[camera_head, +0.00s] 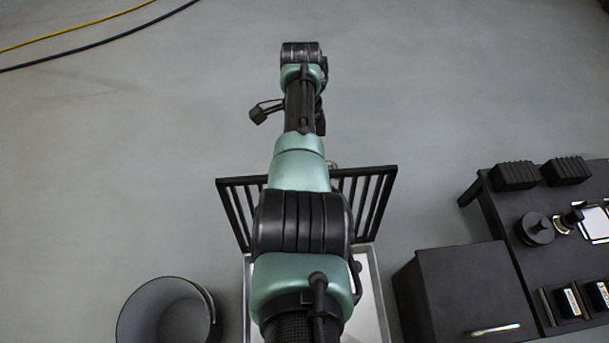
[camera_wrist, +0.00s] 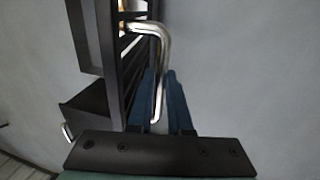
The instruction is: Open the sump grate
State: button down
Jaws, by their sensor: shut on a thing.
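The sump grate (camera_head: 376,200), a black barred panel, stands raised and steeply tilted at the far end of the pale sump frame (camera_head: 376,290). My arm hides its middle in the head view. In the wrist view the grate (camera_wrist: 118,60) shows at left as dark bars, with a bent metal handle (camera_wrist: 150,30) on it. My gripper (camera_wrist: 160,78) has its two blue fingers on either side of the handle's straight part, shut on it. My fingers are hidden in the head view.
A dark bucket (camera_head: 168,312) stands left of the sump. A dark cabinet (camera_head: 455,285) with a metal handle and a black bench (camera_head: 497,205) with several items stand at right. Yellow and dark cables (camera_head: 75,33) lie at the far left. The floor beyond the grate is clear.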

jog(key=w+b, duration=0.1)
jog(key=b, duration=0.3)
jog(key=w+f+b, duration=0.1)
jog(key=b, duration=0.3)
jog(key=w+b, duration=0.1)
jog(key=b, duration=0.4)
jog(key=shift+w+d+f, duration=0.15)
jog(key=shift+f, duration=0.1)
jog(key=shift+w+r+b, duration=0.15)
jog(key=shift+r+b, duration=0.15)
jog(key=shift+b, duration=0.4)
jog(key=c, duration=0.8)
grip_release()
jog(key=shift+f, duration=0.15)
jog(key=shift+c, duration=0.2)
